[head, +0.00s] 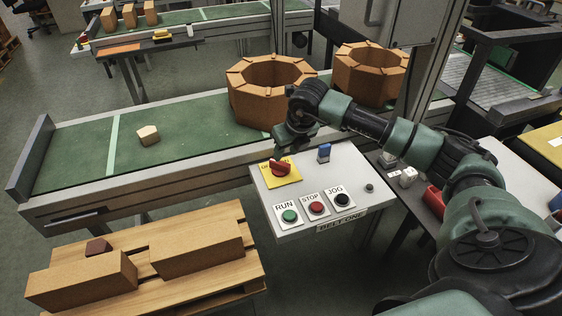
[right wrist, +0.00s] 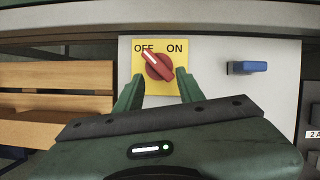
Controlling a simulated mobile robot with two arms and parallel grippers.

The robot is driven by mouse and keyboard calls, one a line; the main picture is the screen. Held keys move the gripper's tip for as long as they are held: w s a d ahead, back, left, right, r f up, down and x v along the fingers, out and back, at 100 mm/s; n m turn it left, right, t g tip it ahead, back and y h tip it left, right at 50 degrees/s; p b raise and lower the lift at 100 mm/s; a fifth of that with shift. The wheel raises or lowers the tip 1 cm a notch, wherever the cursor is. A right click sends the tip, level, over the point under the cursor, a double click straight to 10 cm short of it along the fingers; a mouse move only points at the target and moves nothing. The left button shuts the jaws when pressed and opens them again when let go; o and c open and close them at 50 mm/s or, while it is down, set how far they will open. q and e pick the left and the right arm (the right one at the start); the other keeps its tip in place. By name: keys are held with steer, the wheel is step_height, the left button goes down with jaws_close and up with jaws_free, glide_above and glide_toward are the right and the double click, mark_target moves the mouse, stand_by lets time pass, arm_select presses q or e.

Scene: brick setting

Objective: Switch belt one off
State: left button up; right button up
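The control panel (head: 265,200) is a pale box in front of the green belt (head: 190,125); its front label seems to read BELT ONE. A red rotary knob (head: 281,168) sits on a yellow plate on the panel. In the right wrist view the red knob (right wrist: 158,66) lies between the words OFF and ON, its white mark pointing up-left toward OFF. My right gripper (right wrist: 159,75) is open, with one fingertip to each side of the knob's lower part; I cannot tell whether they touch it. In the head view my right gripper (head: 277,154) is just over the knob. My left gripper is out of view.
RUN (head: 290,215), STOP (head: 317,207) and JOG (head: 342,199) buttons line the panel's front. A blue lever (head: 324,152) stands right of the knob. Octagonal brick rings (head: 262,105) and a pale block (head: 148,135) sit on the belt. A wooden pallet (head: 210,285) holds bricks at left.

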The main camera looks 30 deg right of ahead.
mark_target(280, 163)
steer(key=p+x, duration=0.1)
steer(key=x, duration=0.6)
steer(key=shift+a, duration=0.15)
